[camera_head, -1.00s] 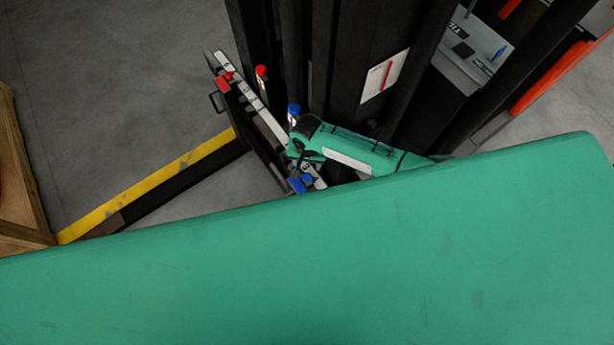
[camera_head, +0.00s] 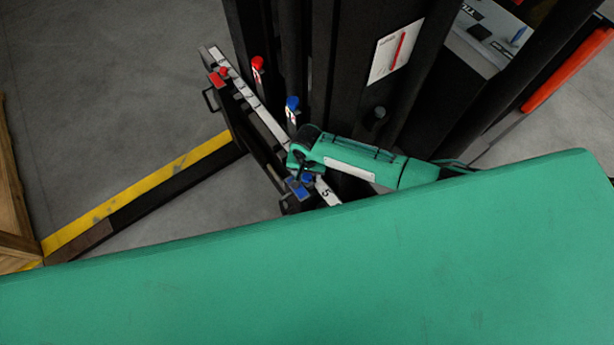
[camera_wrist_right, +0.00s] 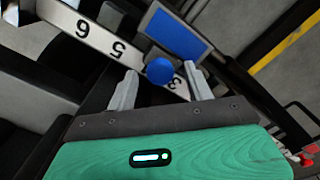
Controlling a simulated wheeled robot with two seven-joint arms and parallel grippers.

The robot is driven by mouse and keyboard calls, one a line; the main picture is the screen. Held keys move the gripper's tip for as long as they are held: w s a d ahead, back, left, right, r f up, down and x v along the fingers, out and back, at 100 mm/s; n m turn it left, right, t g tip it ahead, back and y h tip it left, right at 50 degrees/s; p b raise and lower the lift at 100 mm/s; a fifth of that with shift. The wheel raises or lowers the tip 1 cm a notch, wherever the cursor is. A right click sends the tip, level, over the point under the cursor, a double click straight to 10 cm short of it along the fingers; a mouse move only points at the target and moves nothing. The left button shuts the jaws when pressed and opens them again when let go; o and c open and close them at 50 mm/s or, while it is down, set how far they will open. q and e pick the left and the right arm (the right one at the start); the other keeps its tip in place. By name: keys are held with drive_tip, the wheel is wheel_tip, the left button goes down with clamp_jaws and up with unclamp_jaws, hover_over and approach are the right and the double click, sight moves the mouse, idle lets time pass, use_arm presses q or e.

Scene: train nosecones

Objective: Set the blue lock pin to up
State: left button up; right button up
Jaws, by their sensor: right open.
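The blue lock pin shows as a round blue knob (camera_wrist_right: 160,71) beside a blue plate (camera_wrist_right: 178,36) on a numbered white scale in the right wrist view. In the head view the pin (camera_head: 308,178) sits near the lower end of the scale, just below my right gripper (camera_head: 294,160). My right gripper is open, and its two fingers (camera_wrist_right: 160,77) stand on either side of the knob. I cannot tell whether either finger touches it. The pin's shaft is hidden. My left gripper is not in view.
A red knob and plate (camera_head: 218,77) sit at the scale's upper end. A red-topped handle (camera_head: 257,68) and a blue-topped handle (camera_head: 292,108) stand beside the black frame. A yellow-edged beam (camera_head: 140,195) runs along the floor, with a wooden crate (camera_head: 14,200) at left.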

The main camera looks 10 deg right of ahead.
drive_tip(key=shift+f, duration=0.25)
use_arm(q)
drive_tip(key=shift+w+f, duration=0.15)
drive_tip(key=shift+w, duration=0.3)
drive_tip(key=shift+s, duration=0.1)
